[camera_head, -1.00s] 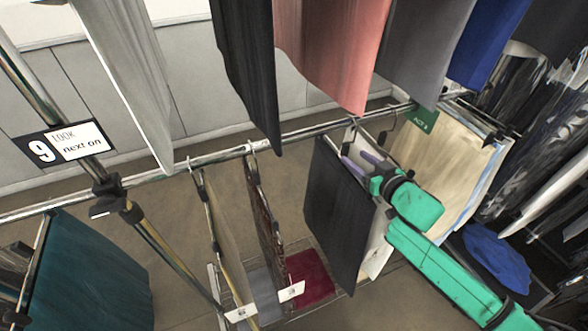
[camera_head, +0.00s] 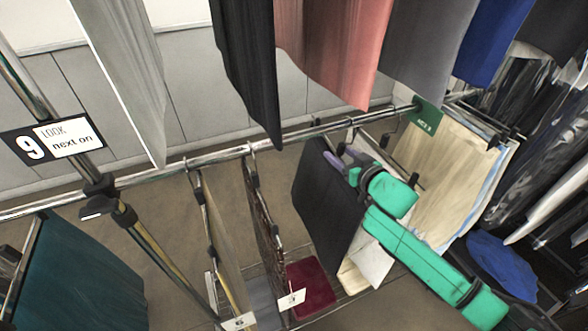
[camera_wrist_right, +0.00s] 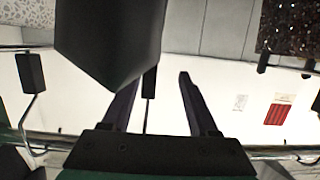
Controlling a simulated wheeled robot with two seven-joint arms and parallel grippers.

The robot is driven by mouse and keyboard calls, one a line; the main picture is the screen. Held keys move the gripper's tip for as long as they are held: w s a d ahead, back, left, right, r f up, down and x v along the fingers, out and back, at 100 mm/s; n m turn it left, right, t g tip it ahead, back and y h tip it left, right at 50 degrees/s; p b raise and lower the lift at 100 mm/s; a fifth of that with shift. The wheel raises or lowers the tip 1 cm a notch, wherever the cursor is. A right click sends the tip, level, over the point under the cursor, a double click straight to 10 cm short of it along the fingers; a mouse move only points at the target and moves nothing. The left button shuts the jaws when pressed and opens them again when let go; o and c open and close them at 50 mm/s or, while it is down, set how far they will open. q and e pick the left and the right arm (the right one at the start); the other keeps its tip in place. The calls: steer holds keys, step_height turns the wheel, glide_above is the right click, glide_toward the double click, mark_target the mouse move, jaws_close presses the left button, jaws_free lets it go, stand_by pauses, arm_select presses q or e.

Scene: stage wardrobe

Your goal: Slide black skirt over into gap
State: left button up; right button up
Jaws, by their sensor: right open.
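The black skirt (camera_head: 325,210) hangs tilted from the lower chrome rail. A gap of bare rail (camera_head: 295,137) lies to its left, before a dark patterned garment (camera_head: 263,215). My right gripper (camera_head: 338,160), on a green arm, is at the skirt's upper right edge with purplish fingers. In the right wrist view, the fingers (camera_wrist_right: 158,100) are apart. A dark panel, seemingly the skirt (camera_wrist_right: 110,40), hangs by the left finger and partly covers it. I cannot tell whether they touch. My left gripper is not in view.
A green divider (camera_head: 425,114) and a cream garment (camera_head: 445,180) hang to the right of my gripper. Grey, black and pink garments (camera_head: 330,50) hang above. A sign marked 9 (camera_head: 52,143) is on the left post. A dark red item (camera_head: 310,284) lies below.

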steer(key=shift+s+a, duration=2.35)
steer(key=shift+a, duration=3.3)
steer(key=s+d+p, duration=0.2)
steer(key=s+d, duration=0.4)
steer(key=s, duration=0.5)
steer(key=shift+s, duration=0.3)
